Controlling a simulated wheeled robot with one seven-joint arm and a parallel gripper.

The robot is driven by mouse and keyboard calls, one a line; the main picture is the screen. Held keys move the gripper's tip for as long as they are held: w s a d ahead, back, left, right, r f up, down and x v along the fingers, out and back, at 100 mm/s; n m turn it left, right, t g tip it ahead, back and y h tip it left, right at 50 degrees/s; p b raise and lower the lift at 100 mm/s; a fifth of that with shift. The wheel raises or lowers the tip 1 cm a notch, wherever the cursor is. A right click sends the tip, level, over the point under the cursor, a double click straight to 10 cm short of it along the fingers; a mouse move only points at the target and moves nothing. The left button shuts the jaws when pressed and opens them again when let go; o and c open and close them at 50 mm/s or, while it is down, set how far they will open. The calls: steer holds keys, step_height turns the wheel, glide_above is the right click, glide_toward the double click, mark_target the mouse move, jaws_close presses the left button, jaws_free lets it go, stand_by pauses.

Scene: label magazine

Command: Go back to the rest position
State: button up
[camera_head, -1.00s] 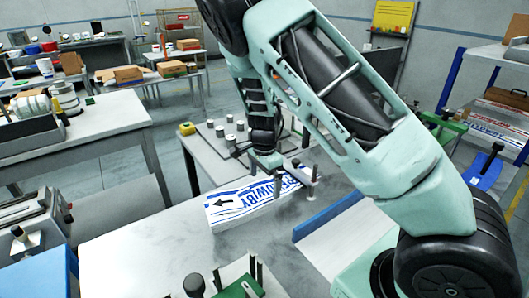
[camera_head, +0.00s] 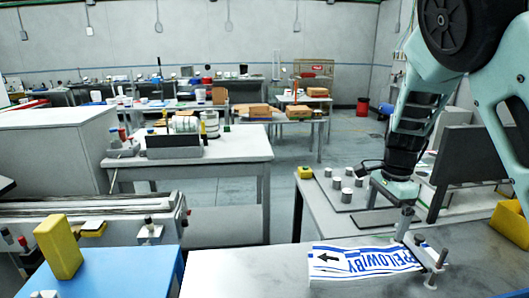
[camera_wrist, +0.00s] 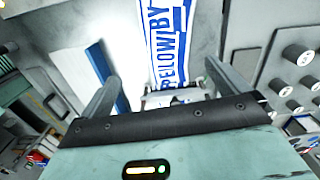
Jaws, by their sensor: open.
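My gripper (camera_head: 408,228) points down over the right end of the label stack (camera_head: 352,259). It is open, and no label shows between its fingers. The stack is white with blue print and a black arrow, and lies flat on the grey table. In the wrist view the two fingers of my gripper (camera_wrist: 160,78) are spread wide, with the printed label stack (camera_wrist: 168,42) running away between and beyond them. A small metal holder with posts (camera_head: 437,268) stands at the stack's right end. I cannot tell how close the fingertips are to it.
A plate with several grey cylinders (camera_head: 347,195) and a yellow block (camera_head: 305,172) sit behind the stack. A dark upright panel (camera_head: 470,155) stands behind right. A blue-topped unit (camera_head: 125,272) with a yellow block (camera_head: 58,248) is at front left. The aisle floor (camera_head: 225,192) is clear.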

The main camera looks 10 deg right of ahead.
steer(key=s+a+r+n+g+y, duration=0.1)
steer(key=s+a+r+n+y, duration=0.1)
steer(key=s+a+n, duration=1.5)
steer(key=s+n, duration=0.2)
steer(key=s, duration=0.2)
steer(key=s+a+r+n+t+h, duration=0.1)
steer(key=s+a+n, duration=0.3)
steer(key=s+n, duration=0.2)
steer(key=shift+s+a+r+h+b, duration=0.25)
steer(key=shift+s+h+b, duration=0.05)
steer(key=shift+s, duration=0.15)
steer(key=shift+w, duration=0.1)
